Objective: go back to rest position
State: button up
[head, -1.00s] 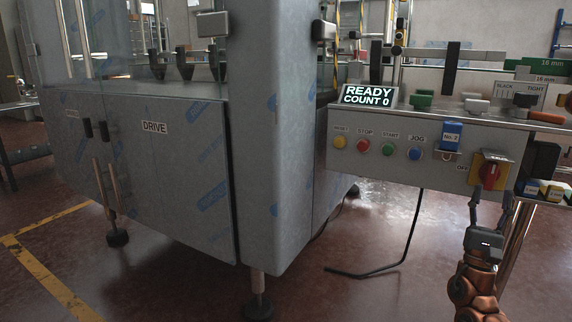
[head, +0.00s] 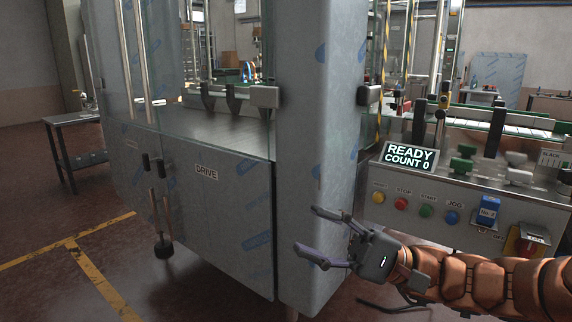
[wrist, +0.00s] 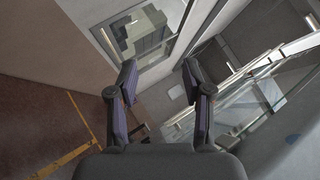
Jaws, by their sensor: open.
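My gripper (head: 322,238) is open and empty in the head view, at the end of my orange-brown arm. It points left, in front of the grey machine cabinet (head: 200,215) and its corner column. In the wrist view my gripper (wrist: 158,85) shows both fingers spread apart with nothing between them. The control panel (head: 410,188) is to the right, behind my arm. Its display (head: 409,157) reads READY, COUNT 0.
A dark side table (head: 78,118) stands at the far left. Yellow floor lines (head: 95,275) cross the reddish floor at lower left, where the floor is open. Door handles (head: 152,170) stick out from the cabinet. A blue No. 2 tag (head: 488,212) hangs on the panel.

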jog(key=s+a+f+n+g+h+p, duration=0.1)
jog(key=s+a+f+g+h+p, duration=0.15)
jog(key=s+h+p, duration=0.45)
jog(key=s+a+f+n+g+h+p, duration=0.1)
jog(key=s+a+f+h+p, duration=0.15)
jog(key=s+h+p, duration=0.45)
jog(key=s+d+r+t+h+p, duration=0.2)
jog(key=d+h+p, duration=0.2)
jog(key=d, duration=0.5)
jog(key=s+d+r+t+h+p, duration=0.2)
jog(key=d+h+p, duration=0.3)
jog(key=d, duration=0.4)
jog(key=shift+s+d+p, duration=0.2)
jog(key=shift+s+p, duration=0.1)
jog(key=shift+s, duration=0.15)
